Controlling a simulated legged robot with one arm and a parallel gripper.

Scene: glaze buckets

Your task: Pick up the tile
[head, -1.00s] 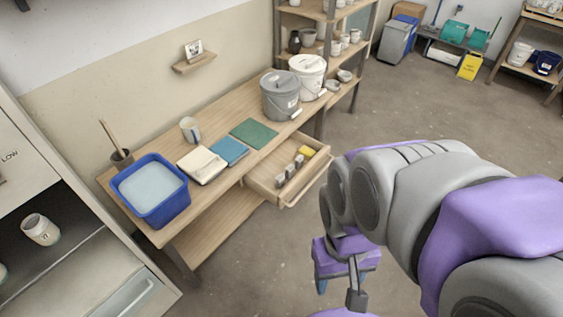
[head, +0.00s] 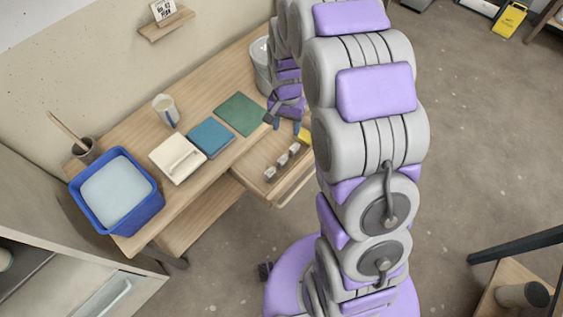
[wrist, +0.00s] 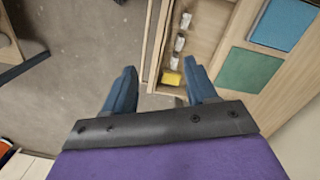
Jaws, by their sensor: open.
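Two flat square pieces that look like tiles lie on the workbench. The green tile (head: 240,114) is flat on the bench top, and the blue tile (head: 211,138) lies left of it. In the wrist view, the green tile (wrist: 249,70) and blue tile (wrist: 284,24) are at the right, outside the jaws. My gripper (head: 283,122) is open and empty, right of the green tile and near the open drawer. In the wrist view, my gripper (wrist: 161,68) has its blue fingertips spread over the drawer's edge and the floor.
The open drawer (head: 289,186) holds several small grey-white items and a yellow block (wrist: 172,78). A bucket (head: 259,66) is partly hidden behind my arm.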

